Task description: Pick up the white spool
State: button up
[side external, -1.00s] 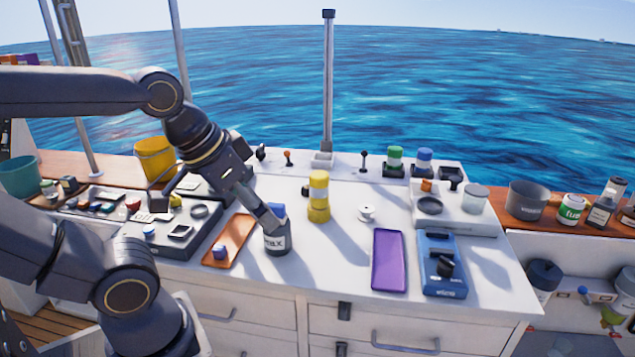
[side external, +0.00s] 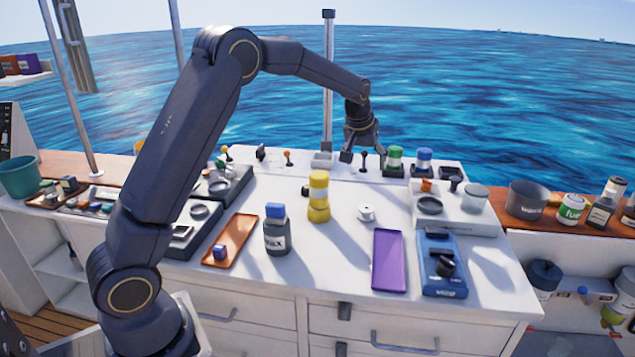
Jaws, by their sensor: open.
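The white spool (side external: 366,212) is small and sits on the white hatch top (side external: 335,258), right of the yellow cylinder stack (side external: 318,197) and behind the purple tray (side external: 389,260). My gripper (side external: 362,152) is open and hangs above the back of the hatch top. In the picture it is above the spool and clearly apart from it. It is near the small black levers at the back edge, and its fingers are small and partly dark against the sea.
A grey bottle with a blue cap (side external: 276,230) and an orange tray (side external: 231,241) stand left. A blue device (side external: 441,264) lies right of the purple tray. Green (side external: 394,158) and blue (side external: 424,160) capped jars stand at the back right. Free room surrounds the spool.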

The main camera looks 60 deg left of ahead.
send_near(366, 209)
jog(key=shift+g, duration=0.4)
jog(key=x, duration=0.4)
jog(key=shift+w+a, duration=0.2)
jog(key=shift+w, duration=0.1)
jog(key=shift+d+x, duration=0.2)
jog(key=shift+x, duration=2.8)
jog(key=c, duration=1.2)
jog(key=shift+c, duration=0.2)
